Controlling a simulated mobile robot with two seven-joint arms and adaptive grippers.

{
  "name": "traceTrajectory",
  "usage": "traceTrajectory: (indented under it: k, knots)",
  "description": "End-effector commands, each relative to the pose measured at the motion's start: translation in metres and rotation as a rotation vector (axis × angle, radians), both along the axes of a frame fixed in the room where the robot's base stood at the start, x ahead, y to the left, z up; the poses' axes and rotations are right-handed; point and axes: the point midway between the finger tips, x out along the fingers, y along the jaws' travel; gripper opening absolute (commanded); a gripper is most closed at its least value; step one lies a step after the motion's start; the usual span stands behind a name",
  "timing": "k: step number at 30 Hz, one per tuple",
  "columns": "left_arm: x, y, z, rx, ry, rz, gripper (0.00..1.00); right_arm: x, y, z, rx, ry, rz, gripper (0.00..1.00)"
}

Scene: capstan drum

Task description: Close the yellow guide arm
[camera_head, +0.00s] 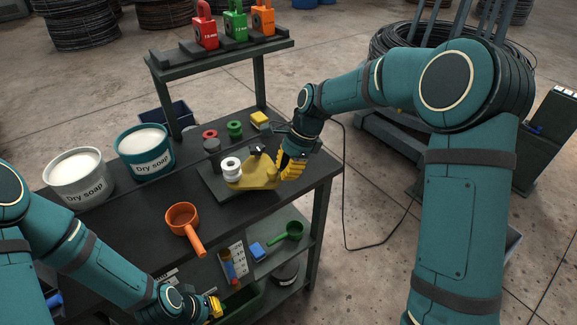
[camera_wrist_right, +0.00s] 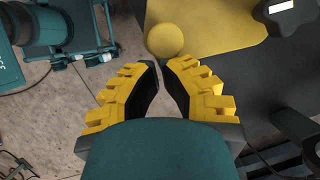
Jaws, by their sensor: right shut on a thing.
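The yellow guide arm (camera_head: 258,178) is a flat plate on a dark base on the bench, beside a white spool (camera_head: 231,168). In the right wrist view the yellow plate (camera_wrist_right: 215,20) fills the top, with a round yellow knob (camera_wrist_right: 165,40) at its near edge. My right gripper (camera_head: 285,163) is at the right end of the guide arm. In its wrist view the fingertips (camera_wrist_right: 159,66) are close together at the knob, shut on it. My left gripper (camera_head: 215,308) is low at the bench's front, away from the guide arm; its jaws are too small to judge.
Two dry soap tubs (camera_head: 145,150) stand at the bench's left. An orange scoop (camera_head: 184,222) lies in front of the guide arm. Green (camera_head: 235,129) and red rings and a yellow block (camera_head: 259,118) lie behind. A raised shelf (camera_head: 220,62) holds coloured padlock-like blocks.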

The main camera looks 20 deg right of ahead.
Motion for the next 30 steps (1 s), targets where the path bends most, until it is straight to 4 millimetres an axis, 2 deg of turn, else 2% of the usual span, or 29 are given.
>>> traceTrajectory:
  k: [24, 30]
  knots:
    - [0.01, 0.002, 0.035, 0.005, -0.023, 0.019, 0.0, -0.013, 0.044, 0.002, 0.0, 0.001, -0.387, 0.0]
    - [0.01, 0.002, 0.042, 0.003, -0.023, 0.018, 0.0, -0.013, 0.052, 0.001, 0.0, 0.0, -0.395, 0.0]
